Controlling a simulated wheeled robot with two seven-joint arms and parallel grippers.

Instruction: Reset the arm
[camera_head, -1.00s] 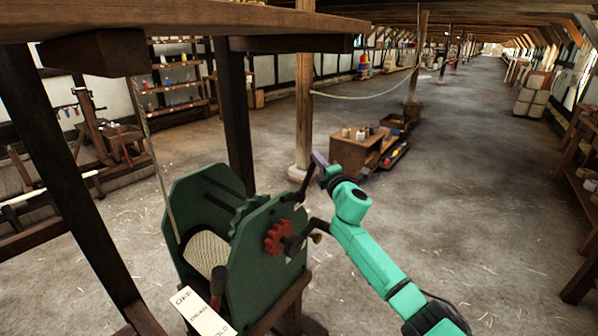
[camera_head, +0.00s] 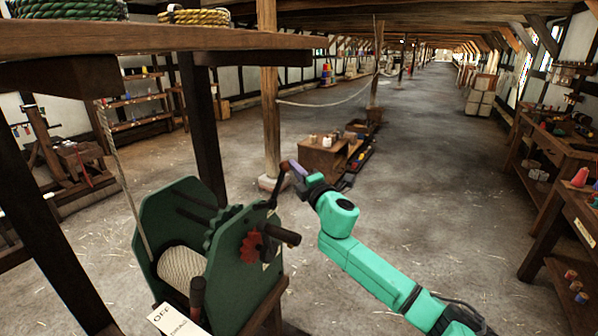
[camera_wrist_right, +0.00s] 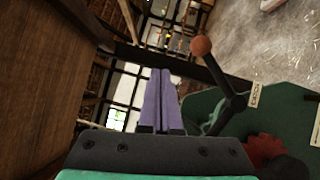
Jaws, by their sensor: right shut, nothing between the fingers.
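My right arm (camera_head: 365,265) is teal and comes in from the lower right. My right gripper (camera_head: 296,170) has purple fingers, which are together and empty, close beside the crank of the green winch. The fingers also show closed in the right wrist view (camera_wrist_right: 162,98), just left of a crank handle with a round brown knob (camera_wrist_right: 201,47). The green winch (camera_head: 228,262) has a rope-wound drum (camera_head: 181,266), a red gear (camera_head: 251,247) and a dark crank. A white label (camera_head: 176,320) lies at its front. My left gripper is not in view.
Beyond the winch stand a wooden post (camera_head: 269,110) and a low box (camera_head: 322,157). Workbenches (camera_head: 555,150) line the right. The floor between is clear.

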